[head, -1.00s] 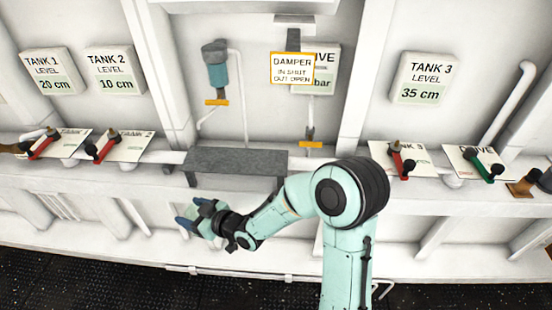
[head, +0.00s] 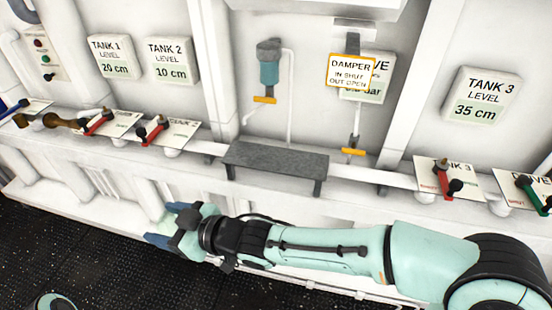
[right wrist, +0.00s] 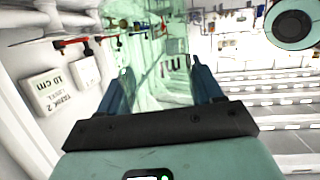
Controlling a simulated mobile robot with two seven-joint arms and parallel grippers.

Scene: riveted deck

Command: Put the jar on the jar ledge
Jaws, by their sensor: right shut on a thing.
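The jar (right wrist: 158,55) is a see-through, pale green shape between the blue fingers in the right wrist view. My right gripper (right wrist: 162,92) is shut on it. In the head view my right gripper (head: 168,224) points left, below and to the left of the grey ledge, clear of it. The jar can hardly be made out there against the white wall. The grey ledge (head: 275,160), a flat slab on short legs, looks bare and is the only such ledge in view; no jar label shows on it. My left gripper is not in view.
Red-handled levers (head: 150,130) stand on the white shelf left of the ledge, with another red lever (head: 444,178) and a green lever (head: 533,194) to its right. A blue-bodied fitting with a yellow handle (head: 265,99) hangs above the ledge. Dark deck lies below.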

